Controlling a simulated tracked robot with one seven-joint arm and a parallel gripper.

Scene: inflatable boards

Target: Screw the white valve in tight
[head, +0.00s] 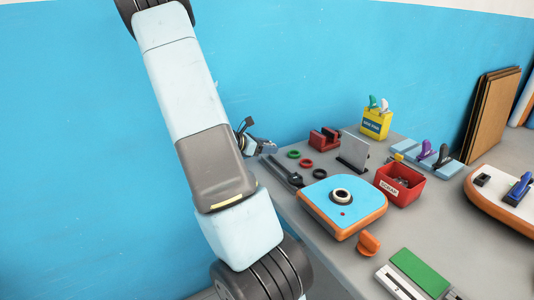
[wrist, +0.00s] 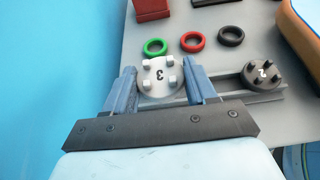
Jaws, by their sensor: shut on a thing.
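The white valve (wrist: 161,77), a round disc with short pegs and a "3" on its face, is between the two blue fingers of my gripper (wrist: 164,86) in the wrist view. My gripper is shut on it, at the end of a dark rack (wrist: 255,91); I cannot tell whether it is lifted clear. In the head view my gripper (head: 258,146) is at the table's left edge, partly hidden by my arm.
A dark valve marked "2" (wrist: 263,73) sits on the rack. Green (wrist: 155,47), red (wrist: 193,42) and black (wrist: 231,36) rings lie beyond. A red scrap bin (head: 400,184) stands behind the board, an orange knob (head: 368,243) in front.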

